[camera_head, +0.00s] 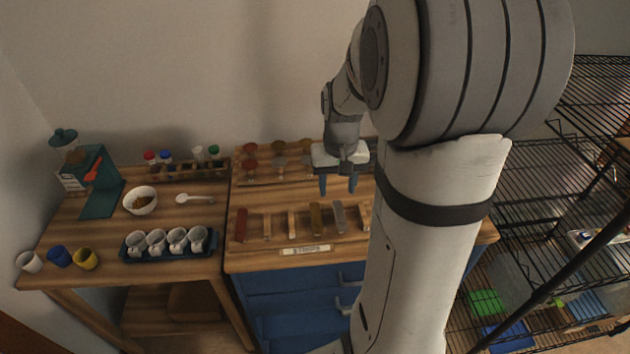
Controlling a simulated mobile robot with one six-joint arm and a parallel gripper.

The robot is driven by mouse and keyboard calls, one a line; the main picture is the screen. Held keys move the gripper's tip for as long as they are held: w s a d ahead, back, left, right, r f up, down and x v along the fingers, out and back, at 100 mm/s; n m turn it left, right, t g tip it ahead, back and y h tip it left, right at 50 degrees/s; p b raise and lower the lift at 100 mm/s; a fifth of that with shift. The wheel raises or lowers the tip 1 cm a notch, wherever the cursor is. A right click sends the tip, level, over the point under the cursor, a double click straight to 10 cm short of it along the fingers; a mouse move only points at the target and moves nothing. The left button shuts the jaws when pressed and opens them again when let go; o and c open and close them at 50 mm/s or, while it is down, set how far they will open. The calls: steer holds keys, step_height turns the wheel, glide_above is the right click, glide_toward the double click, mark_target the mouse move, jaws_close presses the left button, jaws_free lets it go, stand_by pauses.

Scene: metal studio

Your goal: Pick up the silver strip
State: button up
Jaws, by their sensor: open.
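The silver strip (339,217) is a grey bar in the row of strips on the right-hand wooden worktop, between a brown-gold strip (315,219) and a light wooden piece (364,217). My gripper (338,188) points down with its two fingers apart, open and empty. In the picture it shows just behind and above the silver strip. Its exact height over the worktop is hard to tell. A dark red strip (242,224) lies at the left end of the row.
A label plate (306,249) lies at the front edge. Several coloured discs stand on a rack (262,179) behind. The left table holds a blue tray (150,254) of white cups, a bowl (140,201) and a spoon (195,198). Wire shelving (530,180) stands at right.

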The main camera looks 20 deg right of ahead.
mark_target(339, 215)
steer(key=f, duration=0.5)
steer(key=d+f, duration=0.1)
steer(key=f, duration=0.2)
steer(key=shift+w+d+f+p, duration=0.1)
steer(key=shift+f+p, duration=0.1)
steer(key=shift+p, duration=0.15)
steer(key=shift+c, duration=0.5)
jaws_close()
